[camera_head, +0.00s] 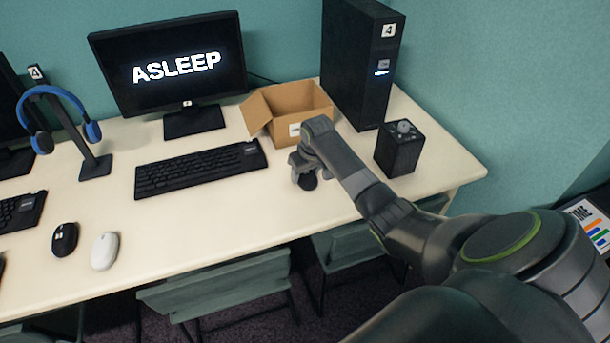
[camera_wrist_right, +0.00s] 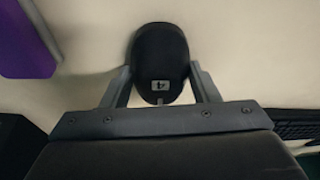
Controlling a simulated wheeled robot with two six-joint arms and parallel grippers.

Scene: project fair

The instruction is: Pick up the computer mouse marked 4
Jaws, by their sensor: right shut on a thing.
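The black computer mouse marked 4 (camera_wrist_right: 160,55) lies between the fingers of my right gripper in the right wrist view, its white label showing upside down. In the head view only a dark part of the mouse (camera_head: 308,181) shows under my right gripper (camera_head: 305,170), just in front of the cardboard box. My right gripper (camera_wrist_right: 160,88) is shut on the mouse's sides. I cannot tell clearly whether the mouse touches the table or is slightly above it. My left gripper is not in view.
A black mouse (camera_head: 64,239) and a white mouse (camera_head: 104,250) lie at the left on the table (camera_head: 200,230). A keyboard (camera_head: 200,168), an open cardboard box (camera_head: 290,101), a black cube-shaped device (camera_head: 398,152) and a computer tower (camera_head: 352,60) stand around the gripper. Chairs are below the front edge.

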